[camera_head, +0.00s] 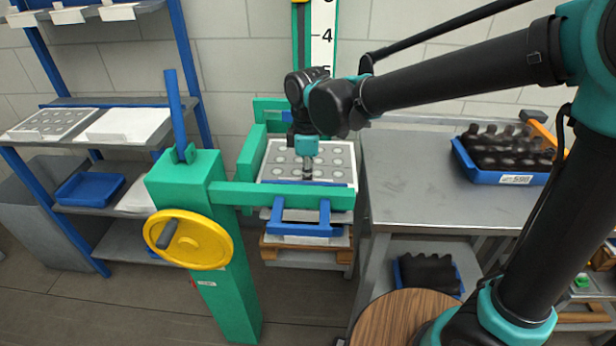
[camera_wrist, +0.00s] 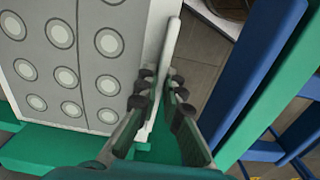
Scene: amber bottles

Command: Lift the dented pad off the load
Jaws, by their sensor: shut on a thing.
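The dented pad (camera_head: 283,159) is a pale grey sheet with rows of round dents. It lies on top of the load inside the green frame. My gripper (camera_head: 307,172) is over its front middle part in the head view. In the wrist view the pad (camera_wrist: 105,62) fills the left side, and my gripper (camera_wrist: 158,100) has its dark-padded fingers on either side of a thin white upright edge at the pad's side. The fingers are shut on that edge. The exact contact at the fingertips is partly hidden.
The green frame (camera_head: 283,195) has a yellow handwheel (camera_head: 190,240) at left and blue bars in front. A grey table (camera_head: 415,190) stands at right with a blue crate (camera_head: 505,178) of dark bottles. A blue shelf rack at left holds another dented sheet (camera_head: 50,123).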

